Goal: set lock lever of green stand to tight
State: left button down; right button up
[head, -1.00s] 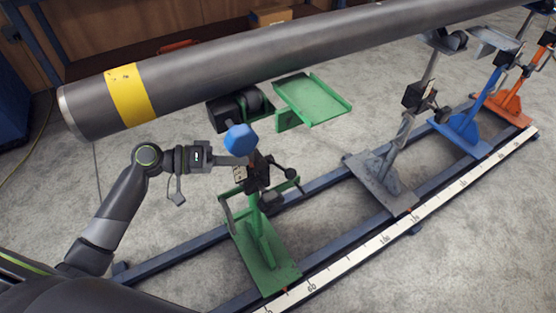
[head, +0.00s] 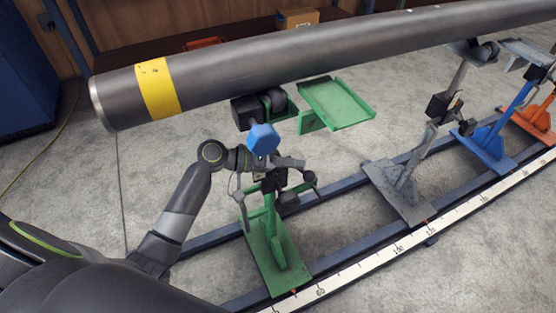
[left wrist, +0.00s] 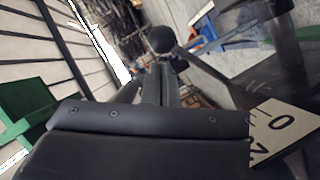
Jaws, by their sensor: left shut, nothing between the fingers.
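The green stand (head: 268,245) stands on the blue rails, with a black clamp block at its top. A black lever with a round ball end (head: 309,177) sticks out to the right of the block. My left gripper (head: 296,163) is at the stand's top, shut and empty, close to the lever; touching or apart I cannot tell. A blue faceted knob (head: 263,138) partly covers my wrist. My right gripper is not in view.
The grey pipe (head: 300,62) with a yellow band runs overhead. Grey (head: 402,190), blue (head: 487,142) and orange stands follow to the right, along a white scale (head: 375,256).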

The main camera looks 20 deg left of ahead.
pick_arm(q)
jog(key=shift+w+d+f, duration=0.1)
jog(key=shift+w+d, duration=0.1)
jog(key=shift+d, duration=0.25)
jog(key=shift+f, duration=0.15)
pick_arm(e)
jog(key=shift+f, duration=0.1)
pick_arm(q)
notch_tip(320, 180, down, 5)
jog(key=s+d+m+y+b, duration=0.2)
jog(key=m+b, duration=0.1)
jog(key=b, duration=0.1)
jog(key=shift+s+t, duration=0.2)
jog(key=shift+t, duration=0.1)
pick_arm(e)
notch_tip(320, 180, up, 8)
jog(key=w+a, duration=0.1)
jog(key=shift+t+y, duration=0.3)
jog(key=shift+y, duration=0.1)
pick_arm(q)
jog(key=shift+d, duration=0.1)
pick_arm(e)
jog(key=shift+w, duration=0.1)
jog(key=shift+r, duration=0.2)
